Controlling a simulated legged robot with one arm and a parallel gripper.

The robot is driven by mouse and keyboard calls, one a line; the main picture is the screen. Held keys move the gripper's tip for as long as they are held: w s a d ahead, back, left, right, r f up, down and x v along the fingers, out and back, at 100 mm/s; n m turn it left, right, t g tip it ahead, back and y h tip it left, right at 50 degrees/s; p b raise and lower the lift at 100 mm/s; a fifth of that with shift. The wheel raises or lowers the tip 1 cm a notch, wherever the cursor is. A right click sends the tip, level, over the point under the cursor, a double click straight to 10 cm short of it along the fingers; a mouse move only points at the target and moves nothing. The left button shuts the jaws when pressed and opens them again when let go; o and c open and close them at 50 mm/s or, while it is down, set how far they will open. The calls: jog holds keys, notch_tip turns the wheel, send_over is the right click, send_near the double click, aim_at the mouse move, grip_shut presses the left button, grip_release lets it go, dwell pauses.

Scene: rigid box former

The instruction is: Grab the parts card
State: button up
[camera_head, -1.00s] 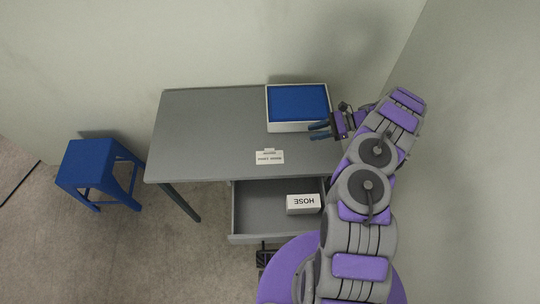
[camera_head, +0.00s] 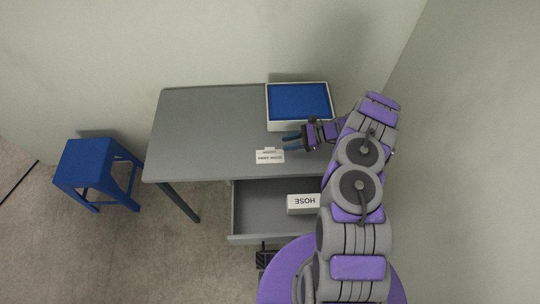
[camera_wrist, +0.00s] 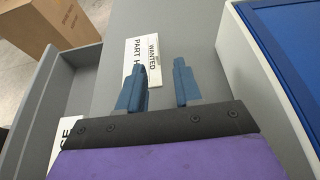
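The parts card is a small white card with black print (camera_head: 270,157) lying on the grey table near its front edge. In the wrist view the card (camera_wrist: 136,52) reads "PART H..." and "WANTED", and lies just beyond the fingertips, partly covered by the left finger. My gripper (camera_head: 291,142) is above the table, just right of and slightly behind the card. In the wrist view my gripper (camera_wrist: 165,68) has its two blue fingers apart with nothing between them but table and a bit of the card's edge.
A white box with a blue inside (camera_head: 298,104) stands at the table's back right, close to my gripper. The drawer (camera_head: 262,208) below the table is pulled open and holds a white block marked HOSE (camera_head: 303,204). A blue stool (camera_head: 98,172) stands at left. The table's left half is clear.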

aim_at(277, 149)
jog(key=shift+s+b+x, duration=0.15)
jog(key=shift+b+x, duration=0.2)
jog(key=shift+x, duration=1)
jog(key=shift+s+b+x, duration=0.1)
jog(key=shift+b+x, duration=0.2)
jog(key=shift+x, duration=1)
jog(key=shift+r, duration=0.1)
jog(key=shift+c, duration=0.2)
grip_shut()
